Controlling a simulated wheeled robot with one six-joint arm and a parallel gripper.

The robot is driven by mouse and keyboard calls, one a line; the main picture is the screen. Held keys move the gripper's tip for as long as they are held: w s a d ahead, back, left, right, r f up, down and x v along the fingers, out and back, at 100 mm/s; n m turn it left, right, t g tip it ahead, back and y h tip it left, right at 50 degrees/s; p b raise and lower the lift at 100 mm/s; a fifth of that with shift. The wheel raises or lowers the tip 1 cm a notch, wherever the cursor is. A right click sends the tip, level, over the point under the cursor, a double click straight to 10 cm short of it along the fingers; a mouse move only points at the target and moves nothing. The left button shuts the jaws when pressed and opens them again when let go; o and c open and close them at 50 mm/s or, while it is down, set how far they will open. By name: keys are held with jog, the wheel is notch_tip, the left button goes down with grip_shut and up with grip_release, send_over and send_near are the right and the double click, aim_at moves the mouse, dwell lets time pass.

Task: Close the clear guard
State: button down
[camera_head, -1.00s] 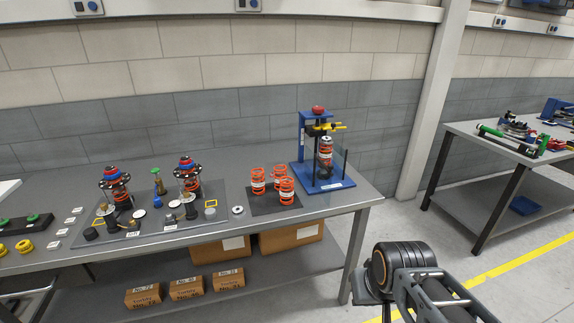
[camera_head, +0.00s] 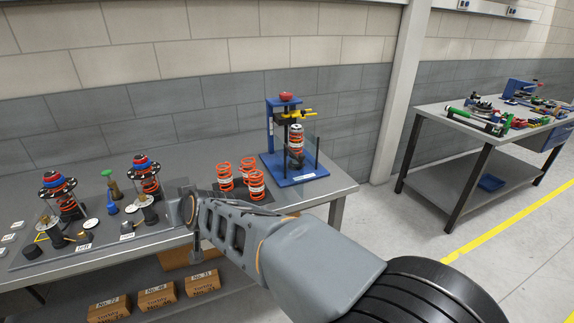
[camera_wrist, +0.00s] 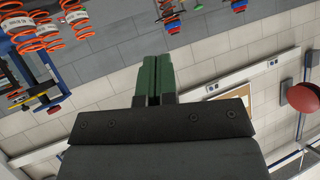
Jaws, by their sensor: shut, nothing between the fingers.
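The blue press (camera_head: 270,128) stands at the right end of the bench, with a red knob on top, yellow handles and an orange spring strut (camera_head: 296,142) inside. The clear guard is too faint to outline; I cannot tell its angle. Dark upright posts show at the press's front. My gripper (camera_wrist: 157,80) has green fingers, shut and empty in the wrist view. In the head view my arm reaches over the bench front, left of the press and apart from it; the fingers are not clear there. Blue press parts (camera_wrist: 52,97) show at the wrist view's left.
Several orange springs (camera_head: 256,186) stand on a dark mat left of the press. Two strut assemblies (camera_head: 146,178) stand farther left. Cardboard boxes (camera_head: 158,295) sit on the lower shelf. A second bench (camera_head: 430,112) stands at right. A red round thing (camera_wrist: 303,97) shows at the wrist view's right.

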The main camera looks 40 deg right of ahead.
jog(key=w+d+r+m+t+h, duration=0.1)
jog(key=w+d+m+t+h, duration=0.1)
jog(key=w+d+h, duration=0.15)
jog(key=m+g+h+b, duration=0.4)
jog(key=m+g+h, duration=0.9)
jog(key=h, duration=0.1)
send_near(300, 157)
jog(key=shift+y, duration=0.25)
jog(key=d, duration=0.7)
jog(key=shift+w+d+f, duration=0.15)
jog(key=shift+w+d, duration=0.05)
jog(key=shift+d, duration=0.05)
